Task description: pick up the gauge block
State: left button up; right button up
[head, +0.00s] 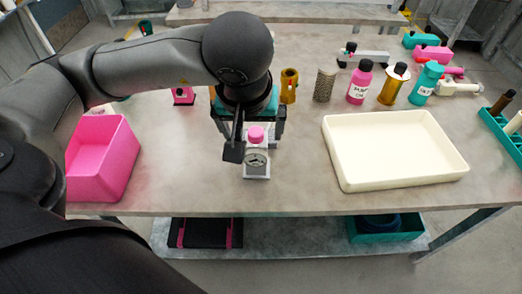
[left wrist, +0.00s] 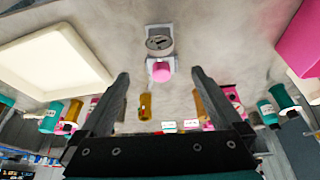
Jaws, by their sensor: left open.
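The gauge block (head: 257,170) stands on the table near its front edge. It is pale, with a round dial on its front and a pink knob on top. My left gripper (head: 250,140) is above and around the back of it in the head view, pointing down, and partly hides it. In the left wrist view the gauge block (left wrist: 160,45) and its pink knob lie ahead of the open fingertips (left wrist: 159,75), roughly centred between them. Nothing is held, and I cannot tell whether the fingers touch it. My right gripper is not in view.
A cream tray (head: 395,150) lies to the right and a pink bin (head: 103,157) to the left. Several bottles and cylinders, including a pink bottle (head: 359,83), stand behind. A teal rack (head: 500,130) is at the far right. The table between block and tray is clear.

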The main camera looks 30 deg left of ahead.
aim_at(253, 146)
pick_arm(q)
jog(key=x, duration=0.3)
jog(key=b+x, duration=0.1)
jog(key=x, duration=0.2)
jog(key=b+x, duration=0.1)
jog(key=x, duration=0.2)
jog(key=shift+a+f, duration=0.15)
jog(key=shift+a, duration=0.2)
jog(key=shift+w+a+f, duration=0.1)
jog(key=shift+w+f, duration=0.15)
jog(key=shift+f, duration=0.15)
jog(key=x, duration=0.2)
jog(key=b+x, duration=0.1)
jog(key=x, duration=0.1)
jog(key=shift+w+f, duration=0.1)
jog(key=shift+w, duration=0.25)
jog(key=shift+w+f, duration=0.1)
jog(key=shift+f, duration=0.1)
jog(key=c, duration=0.9)
grip_shut()
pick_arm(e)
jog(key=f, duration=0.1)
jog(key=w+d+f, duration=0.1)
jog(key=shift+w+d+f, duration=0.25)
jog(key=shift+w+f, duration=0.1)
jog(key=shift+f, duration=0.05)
pick_arm(q)
jog(key=shift+w+r, duration=0.1)
